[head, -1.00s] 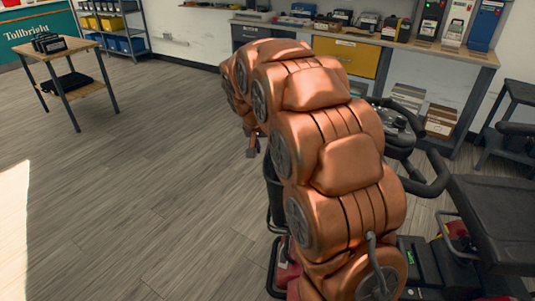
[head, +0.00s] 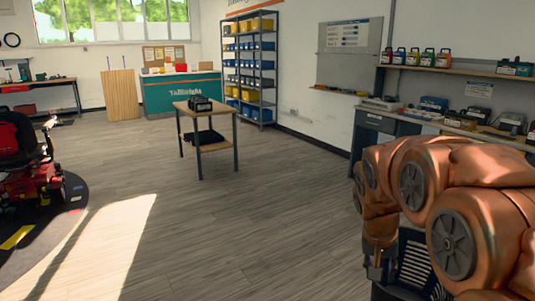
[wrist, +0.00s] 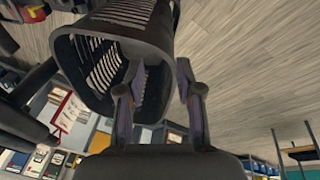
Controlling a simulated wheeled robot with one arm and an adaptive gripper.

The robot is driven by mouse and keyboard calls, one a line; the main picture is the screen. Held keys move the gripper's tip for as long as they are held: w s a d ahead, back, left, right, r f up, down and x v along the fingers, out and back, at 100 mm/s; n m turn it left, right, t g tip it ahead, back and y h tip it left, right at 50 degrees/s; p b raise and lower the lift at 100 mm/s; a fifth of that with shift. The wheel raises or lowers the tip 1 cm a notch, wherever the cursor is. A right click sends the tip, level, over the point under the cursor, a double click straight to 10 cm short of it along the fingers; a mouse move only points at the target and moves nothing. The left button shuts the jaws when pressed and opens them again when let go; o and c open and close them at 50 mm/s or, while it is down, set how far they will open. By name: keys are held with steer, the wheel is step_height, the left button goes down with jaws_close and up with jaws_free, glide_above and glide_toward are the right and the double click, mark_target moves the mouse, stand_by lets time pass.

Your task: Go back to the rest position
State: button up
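A small wooden table (head: 206,110) with dark items stands mid-floor. A red scooter (head: 30,170) is on a dark mat at left. A workbench (head: 380,119) runs along the right wall. The grey floor between is clear.

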steer(key=s+a+f+n+g+y, duration=0.1)
steer(key=s+a+f+n, duration=0.15)
steer(key=s, duration=0.75)
steer(key=s+a+f+n+g+y, duration=0.1)
steer(key=s+a+g, duration=0.15)
steer(key=s, duration=0.65)
steer(key=s+a+f+n+y, duration=0.1)
steer(key=s+a, duration=0.2)
steer(key=s, duration=0.7)
steer(key=s+p+v, duration=0.2)
steer(key=p+v, duration=0.8)
steer(key=s+p+v, duration=0.2)
steer(key=p+v, duration=0.8)
steer(key=shift+a+r+p, duration=0.3)
steer(key=shift+r+p, duration=0.1)
steer(key=shift+r, duration=0.4)
steer(key=shift+s+t, duration=0.1)
steer(key=shift+t, duration=0.15)
